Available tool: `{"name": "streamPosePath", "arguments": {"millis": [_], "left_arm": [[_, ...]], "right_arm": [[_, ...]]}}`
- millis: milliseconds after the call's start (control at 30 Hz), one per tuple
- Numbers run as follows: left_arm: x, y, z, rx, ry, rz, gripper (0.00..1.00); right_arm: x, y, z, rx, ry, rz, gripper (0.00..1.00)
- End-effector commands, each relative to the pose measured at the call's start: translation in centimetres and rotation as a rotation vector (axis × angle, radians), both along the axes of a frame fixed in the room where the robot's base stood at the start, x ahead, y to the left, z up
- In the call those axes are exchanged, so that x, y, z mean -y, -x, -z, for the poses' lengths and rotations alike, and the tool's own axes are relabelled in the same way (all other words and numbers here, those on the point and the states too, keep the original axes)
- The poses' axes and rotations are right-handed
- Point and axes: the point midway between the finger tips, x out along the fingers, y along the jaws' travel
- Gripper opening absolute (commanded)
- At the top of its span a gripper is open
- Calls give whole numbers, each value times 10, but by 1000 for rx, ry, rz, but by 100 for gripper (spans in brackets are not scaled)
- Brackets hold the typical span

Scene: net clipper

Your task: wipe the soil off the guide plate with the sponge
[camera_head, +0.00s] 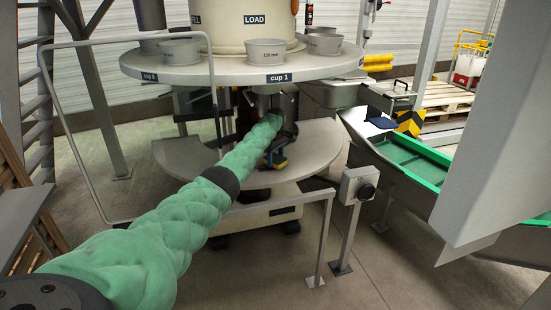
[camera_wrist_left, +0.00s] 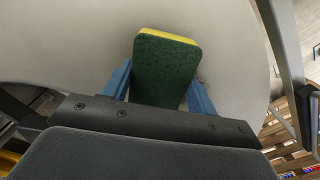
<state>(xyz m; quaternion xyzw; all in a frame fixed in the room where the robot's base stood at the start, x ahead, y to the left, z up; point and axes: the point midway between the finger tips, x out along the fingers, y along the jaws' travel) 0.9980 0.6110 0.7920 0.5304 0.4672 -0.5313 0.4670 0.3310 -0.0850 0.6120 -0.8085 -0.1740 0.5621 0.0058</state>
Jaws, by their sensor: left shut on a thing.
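The sponge (camera_wrist_left: 165,65), dark green with a yellow layer, is between the blue fingers of my left gripper (camera_wrist_left: 160,90), which is shut on it. In the head view my left gripper (camera_head: 276,158) is small and partly hidden by my green-sleeved arm. It is over the pale round guide plate (camera_head: 312,148), under the turntable. The plate (camera_wrist_left: 75,45) fills most of the wrist view behind the sponge. I cannot tell whether the sponge touches it. No clear soil patch shows; the sponge and arm hide part of the plate. My right gripper is out of view.
The turntable (camera_head: 220,73) with several grey cups overhangs the plate. A bent metal rail (camera_head: 88,150) stands at left. A control box (camera_head: 358,186) on a post is at front right. A green-lined conveyor (camera_head: 408,160) and a big grey panel (camera_head: 490,120) are at right.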

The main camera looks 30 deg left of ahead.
Motion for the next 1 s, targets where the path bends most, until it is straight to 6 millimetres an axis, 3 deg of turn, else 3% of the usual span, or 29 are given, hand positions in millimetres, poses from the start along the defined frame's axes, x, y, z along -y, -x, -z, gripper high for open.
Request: {"name": "streamPosePath", "arguments": {"millis": [767, 1000], "left_arm": [[0, 0, 12, -1, 0, 0, 34], [-4, 5, 9, -2, 1, 0, 34]], "right_arm": [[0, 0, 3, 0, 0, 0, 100], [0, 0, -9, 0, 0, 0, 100]]}}
